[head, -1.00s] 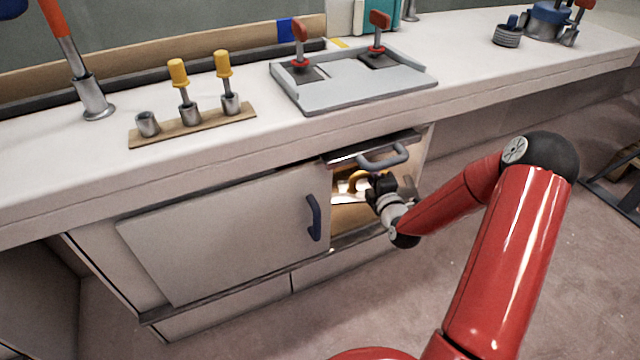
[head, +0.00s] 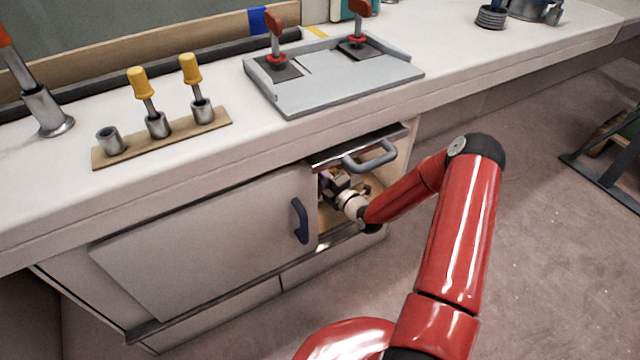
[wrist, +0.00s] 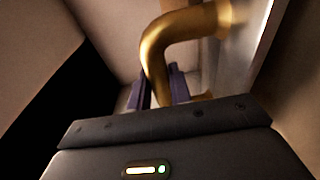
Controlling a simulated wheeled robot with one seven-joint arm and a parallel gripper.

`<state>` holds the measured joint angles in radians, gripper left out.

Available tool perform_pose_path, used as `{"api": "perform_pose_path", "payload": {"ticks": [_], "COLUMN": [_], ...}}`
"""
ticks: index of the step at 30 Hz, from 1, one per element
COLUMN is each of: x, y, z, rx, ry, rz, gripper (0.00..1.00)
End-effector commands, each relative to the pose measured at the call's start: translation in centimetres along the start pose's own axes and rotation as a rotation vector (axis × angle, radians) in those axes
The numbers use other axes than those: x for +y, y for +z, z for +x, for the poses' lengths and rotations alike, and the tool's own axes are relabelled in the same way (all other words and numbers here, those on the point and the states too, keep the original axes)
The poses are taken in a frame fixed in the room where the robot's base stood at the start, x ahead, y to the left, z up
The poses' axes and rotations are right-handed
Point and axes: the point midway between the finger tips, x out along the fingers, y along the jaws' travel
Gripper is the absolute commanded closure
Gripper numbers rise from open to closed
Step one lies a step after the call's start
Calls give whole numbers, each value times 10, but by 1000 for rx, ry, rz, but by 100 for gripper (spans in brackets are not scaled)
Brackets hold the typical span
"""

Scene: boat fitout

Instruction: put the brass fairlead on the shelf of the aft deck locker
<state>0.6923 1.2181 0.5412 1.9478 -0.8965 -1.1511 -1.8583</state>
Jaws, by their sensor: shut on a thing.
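The brass fairlead (wrist: 185,40), a thick curved golden piece, shows in the wrist view between the dark purple fingers of my gripper (wrist: 160,88). The gripper is shut on it. In the head view my gripper (head: 332,184) reaches into the open right part of the locker (head: 200,245) under the counter. I cannot make out the fairlead there. A light wooden surface (head: 328,220) shows low inside the opening, partly behind my wrist. I cannot tell whether the fairlead touches any surface.
A pale door with a dark handle (head: 300,220) covers the locker's left part. A raised flap with a grey handle (head: 370,157) overhangs the opening, close above my wrist. The counter holds a grey tray (head: 340,85) and a wooden strip with sockets (head: 165,138). Open floor lies right.

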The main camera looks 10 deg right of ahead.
Motion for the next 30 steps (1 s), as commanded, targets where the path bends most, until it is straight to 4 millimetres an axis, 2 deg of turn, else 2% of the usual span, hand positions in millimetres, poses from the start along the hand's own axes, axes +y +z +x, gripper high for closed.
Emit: {"api": "perform_pose_path", "payload": {"ticks": [3, 7, 21, 22, 26, 30], "x": [-19, -32, -40, -40, -39, -39], "y": [0, 0, -1, -1, -1, -1], "z": [0, 0, 0, 0, 0, 0], "rx": [-1, -1, 0, 0, 0, 0], "ry": [1, 2, 2, -1, -1, -1], "rz": [4, 2, 0, 1, 1, 1], "gripper": [100, 100, 100, 76, 59, 58]}}
